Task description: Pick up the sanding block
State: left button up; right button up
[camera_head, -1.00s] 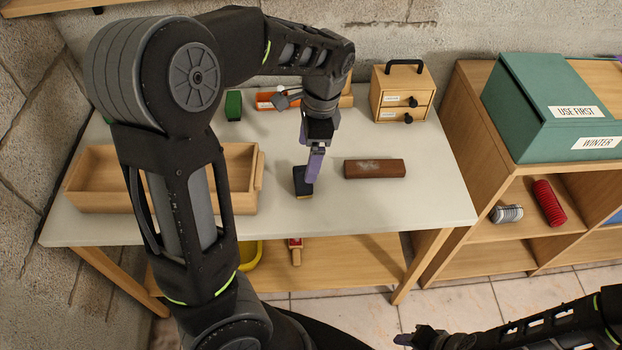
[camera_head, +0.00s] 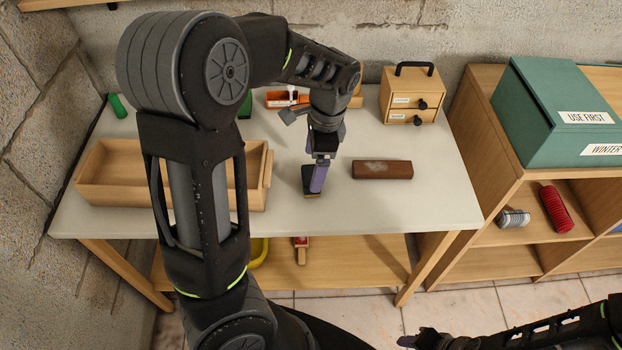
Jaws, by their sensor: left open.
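The sanding block appears to be the small dark block with a yellowish lower edge (camera_head: 308,192), near the front middle of the white tabletop. My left gripper (camera_head: 318,176), with purple fingers, points down right at it. Its jaws are open, and one finger hides part of the block. I cannot tell whether the fingers touch it. My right gripper (camera_head: 412,341) is low at the bottom right edge, away from the table, and its jaws are unclear.
A reddish-brown block (camera_head: 382,169) lies just right of the gripper. A wooden tray (camera_head: 100,193) stands left, partly behind my arm. A small drawer box (camera_head: 411,95), an orange tray (camera_head: 282,99) and a green cylinder (camera_head: 117,106) are at the back. The shelf with a green box (camera_head: 545,110) stands right.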

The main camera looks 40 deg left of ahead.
aim_at(311, 175)
pick_arm(q)
jog(key=f, duration=0.4)
jog(key=shift+s+a+f, duration=0.15)
jog(key=shift+s+a, duration=0.1)
jog(key=shift+s, duration=0.05)
jog(key=c, duration=1.5)
notch_tip(311, 175, up, 10)
jog(key=shift+r, duration=0.1)
dwell(0.6)
